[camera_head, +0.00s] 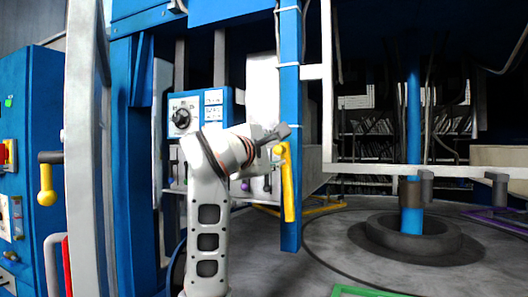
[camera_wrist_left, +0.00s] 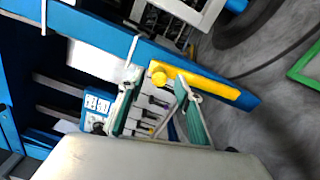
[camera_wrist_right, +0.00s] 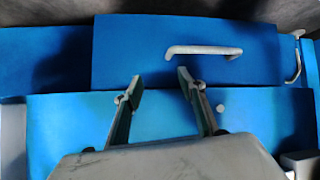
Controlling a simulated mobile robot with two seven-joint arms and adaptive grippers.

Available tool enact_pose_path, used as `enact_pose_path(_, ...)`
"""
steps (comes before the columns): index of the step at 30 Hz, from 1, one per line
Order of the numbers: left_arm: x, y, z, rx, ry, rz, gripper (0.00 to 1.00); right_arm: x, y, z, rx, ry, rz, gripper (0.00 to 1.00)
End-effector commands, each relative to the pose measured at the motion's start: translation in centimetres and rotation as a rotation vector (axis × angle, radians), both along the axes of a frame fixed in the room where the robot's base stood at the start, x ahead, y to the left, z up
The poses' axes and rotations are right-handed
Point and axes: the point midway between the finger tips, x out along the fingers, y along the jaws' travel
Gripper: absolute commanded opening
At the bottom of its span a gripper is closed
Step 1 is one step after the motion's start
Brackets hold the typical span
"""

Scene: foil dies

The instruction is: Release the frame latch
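The frame latch is a yellow bar (camera_head: 288,185) with a round knob at its top, hanging nearly upright on the blue post (camera_head: 290,80) in the head view. My left gripper (camera_head: 284,136) is at the knob, at the top of the bar. In the left wrist view the latch bar (camera_wrist_left: 215,88) runs along the blue post, and its knob (camera_wrist_left: 158,79) lies between the spread fingertips of my left gripper (camera_wrist_left: 158,76). I cannot tell whether either finger touches it. My right gripper (camera_wrist_right: 159,77) is open and empty before a blue panel, out of the head view.
A grey handle (camera_wrist_right: 204,51) sits on the blue panel (camera_wrist_right: 130,50) beyond my right gripper. Another lever with a yellow knob (camera_head: 47,190) is at the left. A control box (camera_head: 185,113) with a dial stands behind my left arm. A round base (camera_head: 412,235) is at the right.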

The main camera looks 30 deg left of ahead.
Motion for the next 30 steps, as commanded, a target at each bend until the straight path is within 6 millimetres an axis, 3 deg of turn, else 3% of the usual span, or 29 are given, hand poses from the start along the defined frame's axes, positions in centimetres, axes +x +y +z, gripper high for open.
enact_pose_path(6, -4.5, -0.4, 0.2, 0.005, -0.005, 0.003, 0.34, -0.1, 0.0, 0.0, 0.001, 0.001, 0.000, 0.40)
enact_pose_path(12, -7.1, -0.7, 0.1, 0.002, -0.004, 0.001, 0.34, -0.1, 0.0, -0.1, 0.001, 0.003, -0.001, 0.40)
enact_pose_path(18, -8.1, -0.9, 0.0, 0.001, -0.001, -0.001, 0.34, -0.1, 0.0, -0.1, 0.001, 0.003, -0.001, 0.40)
enact_pose_path(30, -8.2, -1.0, 0.0, 0.000, -0.001, -0.001, 0.34, -0.1, 0.1, -0.1, 0.001, 0.003, -0.001, 0.40)
